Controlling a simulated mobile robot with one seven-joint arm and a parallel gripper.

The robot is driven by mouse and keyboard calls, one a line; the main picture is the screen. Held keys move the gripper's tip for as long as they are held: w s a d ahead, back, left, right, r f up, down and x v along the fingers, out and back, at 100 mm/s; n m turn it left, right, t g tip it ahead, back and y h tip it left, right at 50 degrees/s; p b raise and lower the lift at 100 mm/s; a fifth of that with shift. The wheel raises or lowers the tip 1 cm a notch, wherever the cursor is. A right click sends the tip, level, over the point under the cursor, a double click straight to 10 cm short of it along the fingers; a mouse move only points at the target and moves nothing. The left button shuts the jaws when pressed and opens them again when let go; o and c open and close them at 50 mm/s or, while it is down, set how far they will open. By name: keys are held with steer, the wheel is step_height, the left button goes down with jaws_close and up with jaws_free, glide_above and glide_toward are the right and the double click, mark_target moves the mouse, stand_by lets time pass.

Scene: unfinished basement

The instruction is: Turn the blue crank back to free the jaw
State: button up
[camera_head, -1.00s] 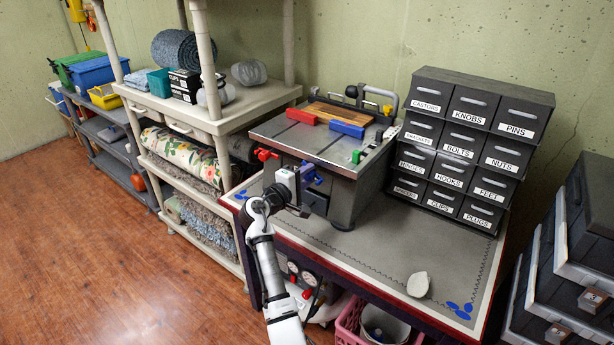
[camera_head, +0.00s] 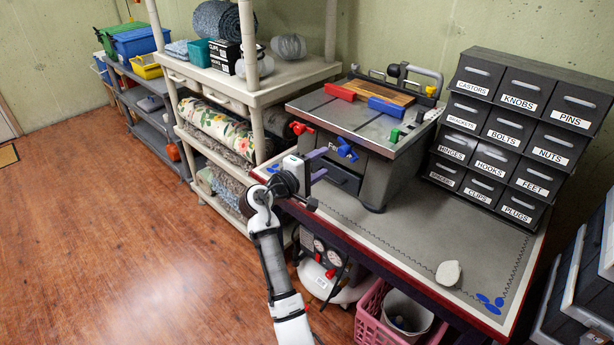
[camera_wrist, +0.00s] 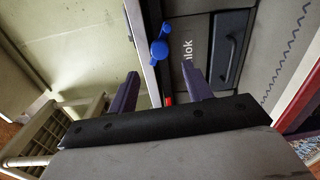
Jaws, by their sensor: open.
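The blue crank (camera_head: 347,150) sits on the front side of the grey bench machine, right of a red crank (camera_head: 300,128). In the wrist view the blue crank (camera_wrist: 160,48) is ahead of the fingertips, seen between their lines. My gripper (camera_head: 318,164) is open and empty, in front of the machine and a little left of the blue crank, apart from it. Its two purple fingers also show in the wrist view (camera_wrist: 161,74). On the machine top lie a red jaw block (camera_head: 340,91) and a blue jaw block (camera_head: 386,106), beside a wooden board (camera_head: 382,91).
The machine stands on a grey-topped workbench (camera_head: 400,237) with a light stone-like lump (camera_head: 448,273). Labelled drawers (camera_head: 510,130) stand right of the machine. A shelf rack (camera_head: 255,95) is close on the left. A pink basket (camera_head: 372,318) is below the bench. Floor at left is clear.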

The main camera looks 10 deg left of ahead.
mark_target(341, 153)
steer(key=b+v, duration=0.1)
steer(key=v, duration=0.4)
steer(key=shift+a, duration=0.1)
steer(key=w+d+m+b, duration=0.2)
steer(key=w+m, duration=0.1)
steer(key=m, duration=0.2)
steer(key=w+d+m+b, duration=0.2)
steer(key=w+d+m, duration=0.1)
steer(key=w+m, duration=0.1)
steer(key=w+d+m+b, duration=0.3)
steer(key=m, duration=0.4)
steer(key=shift+w+d+f+h, duration=0.2)
steer(key=shift+f+h, duration=0.1)
steer(key=shift+h, duration=0.1)
